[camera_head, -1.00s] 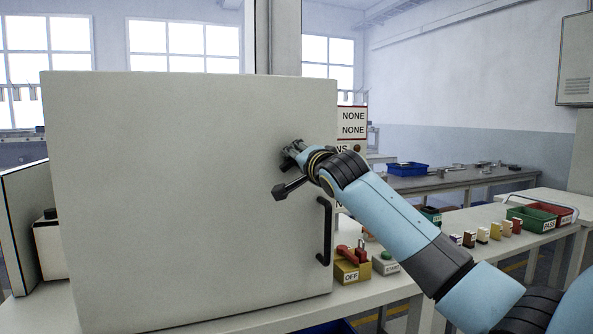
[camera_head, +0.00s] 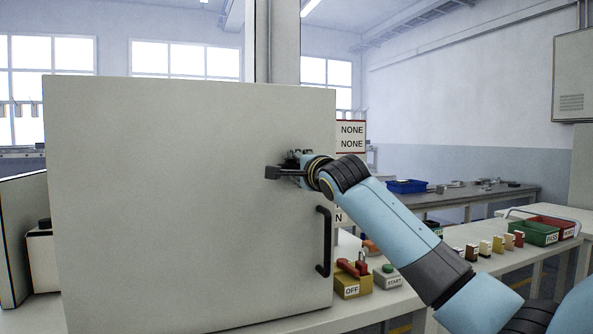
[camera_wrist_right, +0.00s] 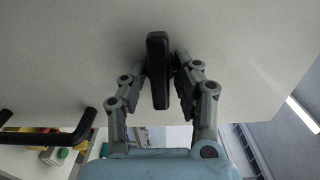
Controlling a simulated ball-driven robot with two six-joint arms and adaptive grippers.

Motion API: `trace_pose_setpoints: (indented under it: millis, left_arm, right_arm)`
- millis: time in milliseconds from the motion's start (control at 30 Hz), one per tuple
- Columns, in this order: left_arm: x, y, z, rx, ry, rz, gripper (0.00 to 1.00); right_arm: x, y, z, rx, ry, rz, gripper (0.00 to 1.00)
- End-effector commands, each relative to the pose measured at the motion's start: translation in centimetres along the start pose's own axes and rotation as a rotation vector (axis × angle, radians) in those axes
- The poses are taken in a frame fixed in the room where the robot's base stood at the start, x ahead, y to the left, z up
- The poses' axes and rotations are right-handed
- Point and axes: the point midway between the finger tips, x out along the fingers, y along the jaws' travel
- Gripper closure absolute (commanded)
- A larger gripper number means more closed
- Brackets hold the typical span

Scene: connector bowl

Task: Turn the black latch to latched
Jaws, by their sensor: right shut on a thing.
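The black latch (camera_wrist_right: 158,70) is a bar on the light grey door (camera_head: 180,200). In the right wrist view it runs nearly up and down the picture. My right gripper (camera_wrist_right: 163,84) has one finger on each side of it and is shut on it. In the head view my right gripper (camera_head: 293,157) is at the upper right of the door, and its fingers and wrist mostly hide the latch. My left gripper is not in view.
A black door handle (camera_head: 325,241) stands out below the gripper and shows at the left of the wrist view (camera_wrist_right: 50,137). An OFF box (camera_head: 352,279) and a START button box (camera_head: 388,276) sit on the bench right of the door. Green and red bins (camera_head: 535,233) stand farther right.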

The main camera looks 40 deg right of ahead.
Motion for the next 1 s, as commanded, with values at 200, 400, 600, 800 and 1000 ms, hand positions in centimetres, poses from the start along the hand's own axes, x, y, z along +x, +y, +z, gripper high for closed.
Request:
trace_pose_setpoints:
  millis: [200,400,600,800,1000]
  left_arm:
    - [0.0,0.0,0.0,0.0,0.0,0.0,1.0]
    - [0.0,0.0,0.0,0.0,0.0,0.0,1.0]
    - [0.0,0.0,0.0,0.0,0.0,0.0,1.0]
    - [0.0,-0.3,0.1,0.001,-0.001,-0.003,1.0]
    - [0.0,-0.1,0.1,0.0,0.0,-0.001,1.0]
  right_arm:
    - [0.0,0.1,0.0,0.005,0.001,0.003,1.0]
    - [0.0,0.1,0.0,0.004,0.001,0.002,0.67]
    - [0.0,0.1,0.0,0.004,0.001,0.002,0.6]
    - [-0.6,0.1,0.0,0.002,0.0,0.0,0.6]
    - [-4.2,0.2,-0.1,-0.001,-0.001,0.002,0.6]
